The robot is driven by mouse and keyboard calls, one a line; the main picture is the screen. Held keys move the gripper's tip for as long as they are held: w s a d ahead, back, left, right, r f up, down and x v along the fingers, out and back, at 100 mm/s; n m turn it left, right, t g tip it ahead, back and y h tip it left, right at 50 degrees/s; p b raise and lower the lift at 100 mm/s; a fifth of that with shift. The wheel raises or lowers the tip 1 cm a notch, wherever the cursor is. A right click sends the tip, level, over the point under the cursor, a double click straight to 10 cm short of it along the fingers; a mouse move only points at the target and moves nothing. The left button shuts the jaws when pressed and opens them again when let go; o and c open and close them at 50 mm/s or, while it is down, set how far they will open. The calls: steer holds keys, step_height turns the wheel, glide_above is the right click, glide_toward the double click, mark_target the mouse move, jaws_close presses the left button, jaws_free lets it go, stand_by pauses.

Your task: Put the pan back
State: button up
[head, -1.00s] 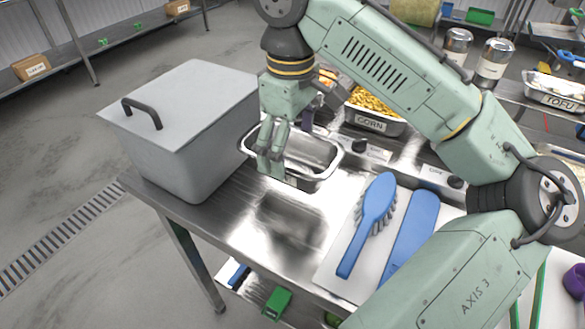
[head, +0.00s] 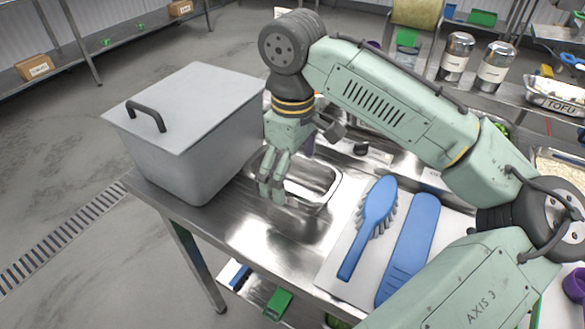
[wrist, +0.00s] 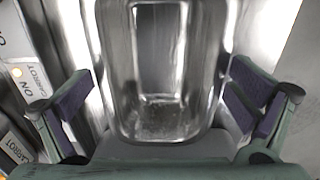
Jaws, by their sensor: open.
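An empty metal pan (head: 318,178) sits low at the steel counter, between the grey lidded box and the white board. Whether it rests on the surface or in an opening, I cannot tell. In the wrist view its open inside (wrist: 165,118) points away from me and looks bare. My gripper (head: 272,190) is at the pan's left end in the head view, pointing down and partly covering it. In the wrist view my gripper (wrist: 158,100) is open, with one finger on each side of the pan's near end. Contact with the rim is not clear.
The grey box (head: 185,135) stands close on the left. A blue brush (head: 372,215) and a blue flat tool (head: 412,240) lie on a white board (head: 335,262) at right. Label cards (wrist: 28,75) line the left of the wrist view. My arm hides the counter behind.

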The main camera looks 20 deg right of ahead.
step_height(320, 180, up, 12)
stand_by(0.6)
